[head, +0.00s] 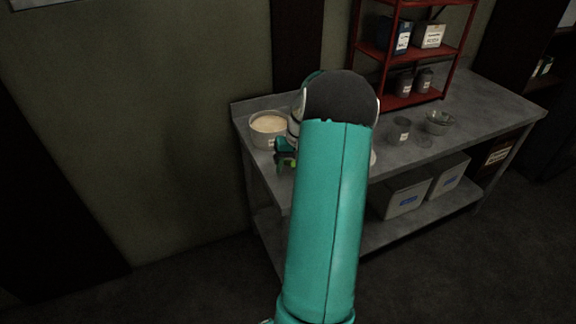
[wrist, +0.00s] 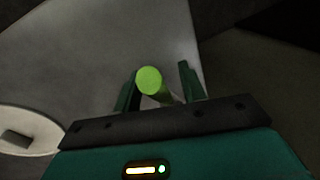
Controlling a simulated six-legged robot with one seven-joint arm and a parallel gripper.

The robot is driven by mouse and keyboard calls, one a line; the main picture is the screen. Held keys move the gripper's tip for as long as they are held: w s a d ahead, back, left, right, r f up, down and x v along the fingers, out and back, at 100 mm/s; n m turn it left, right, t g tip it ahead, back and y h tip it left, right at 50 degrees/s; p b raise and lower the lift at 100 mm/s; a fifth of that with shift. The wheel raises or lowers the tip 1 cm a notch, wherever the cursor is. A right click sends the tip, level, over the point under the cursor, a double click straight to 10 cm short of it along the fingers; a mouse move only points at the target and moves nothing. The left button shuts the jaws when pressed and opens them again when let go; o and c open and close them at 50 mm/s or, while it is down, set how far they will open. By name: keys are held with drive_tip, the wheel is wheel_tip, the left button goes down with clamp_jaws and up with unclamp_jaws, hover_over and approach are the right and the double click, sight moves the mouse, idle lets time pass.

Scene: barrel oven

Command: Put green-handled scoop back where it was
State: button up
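The scoop's bright green handle (wrist: 149,80) shows nearly end-on in the wrist view, between the two fingers of my gripper (wrist: 158,88). It lies nearer the left finger, and a gap shows on the right finger's side. The fingers stand apart, wider than the handle. I cannot tell whether the left finger touches it. The scoop's bowl is hidden. In the head view my gripper (head: 285,154) is over the near left part of the table, with a small green bit of the handle (head: 294,163) beside it.
A tub of pale powder (head: 268,124) stands at the grey table's (head: 470,107) left end. A red shelf (head: 408,100) with containers stands at the back. A metal cup (head: 401,130) and glass bowl (head: 438,122) stand to the right. White boxes (head: 407,197) are on the lower shelf.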

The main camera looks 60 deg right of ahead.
drive_tip(key=shift+r, duration=0.1)
drive_tip(key=v, duration=1.2)
drive_tip(key=w+a+r+n+h, duration=0.1)
drive_tip(key=w+a+r, duration=0.15)
drive_tip(key=a, duration=0.35)
drive_tip(key=w+a+r+n, duration=0.1)
drive_tip(key=w+a+r, duration=0.15)
drive_tip(key=a, duration=0.35)
drive_tip(key=a+r+n+h, duration=0.15)
drive_tip(key=a+r, duration=0.35)
drive_tip(key=a, duration=0.9)
drive_tip(key=s+a+n+t, duration=0.1)
drive_tip(key=s+a+n, duration=0.1)
drive_tip(key=s+a, duration=0.4)
drive_tip(key=s+a+n+t, duration=0.2)
drive_tip(key=s+a, duration=0.3)
drive_tip(key=a, duration=1)
drive_tip(key=shift+s+a+f+t+y, duration=0.25)
drive_tip(key=shift+s+a+t+y, duration=0.1)
drive_tip(key=shift+y, duration=0.1)
drive_tip(key=shift+d+n, duration=0.1)
drive_tip(key=shift+n, duration=0.15)
